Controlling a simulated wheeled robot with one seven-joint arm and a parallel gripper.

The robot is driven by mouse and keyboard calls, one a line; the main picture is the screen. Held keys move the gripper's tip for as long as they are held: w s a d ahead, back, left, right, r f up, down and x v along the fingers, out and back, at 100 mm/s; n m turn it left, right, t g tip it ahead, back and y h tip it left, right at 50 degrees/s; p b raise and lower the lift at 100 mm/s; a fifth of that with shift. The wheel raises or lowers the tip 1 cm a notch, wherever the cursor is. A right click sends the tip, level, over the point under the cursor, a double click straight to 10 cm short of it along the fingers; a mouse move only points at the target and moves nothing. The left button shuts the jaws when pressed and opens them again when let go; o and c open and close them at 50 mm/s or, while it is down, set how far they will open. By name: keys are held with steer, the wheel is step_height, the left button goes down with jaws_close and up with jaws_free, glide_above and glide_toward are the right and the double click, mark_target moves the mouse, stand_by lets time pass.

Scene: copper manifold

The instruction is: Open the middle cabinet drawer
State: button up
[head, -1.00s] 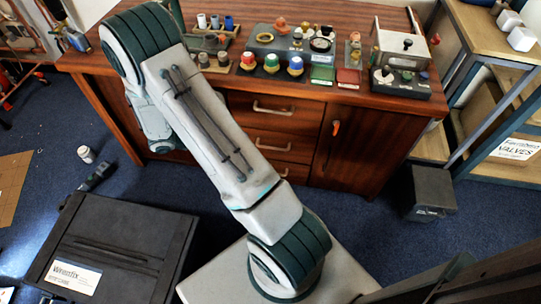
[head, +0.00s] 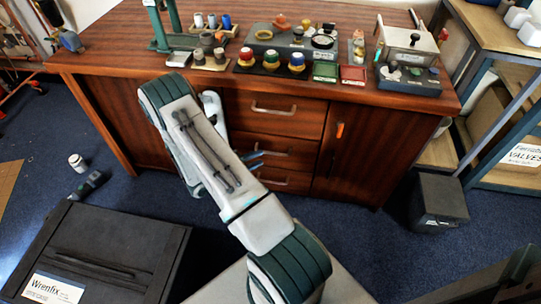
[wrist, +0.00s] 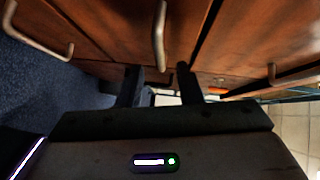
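The wooden cabinet has a stack of three drawers, all closed in the head view. The middle drawer (head: 284,153) has a pale bar handle, partly covered by my arm. In the wrist view a bar handle (wrist: 160,36), which looks like the middle drawer's, lies just beyond my gripper (wrist: 158,82) and roughly in line with the gap between its fingers. The two dark fingers are apart with nothing between them. I cannot tell how far the handle is from the fingertips. In the head view my gripper is mostly hidden behind my arm.
The top drawer (head: 275,114) and bottom drawer (head: 285,181) lie above and below. A cabinet door with an orange-tipped handle (head: 337,138) is to the right. Valves and trays crowd the worktop. A black case (head: 105,245) and a dark bin (head: 438,203) stand on the blue floor.

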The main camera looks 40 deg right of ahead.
mark_target(271, 153)
steer(key=d, duration=0.2)
steer(key=d+b, duration=0.1)
steer(key=d, duration=0.1)
steer(key=d+f, duration=0.1)
steer(key=d, duration=0.1)
steer(key=shift+s+d, duration=0.25)
steer(key=shift+s, duration=0.1)
jaws_close()
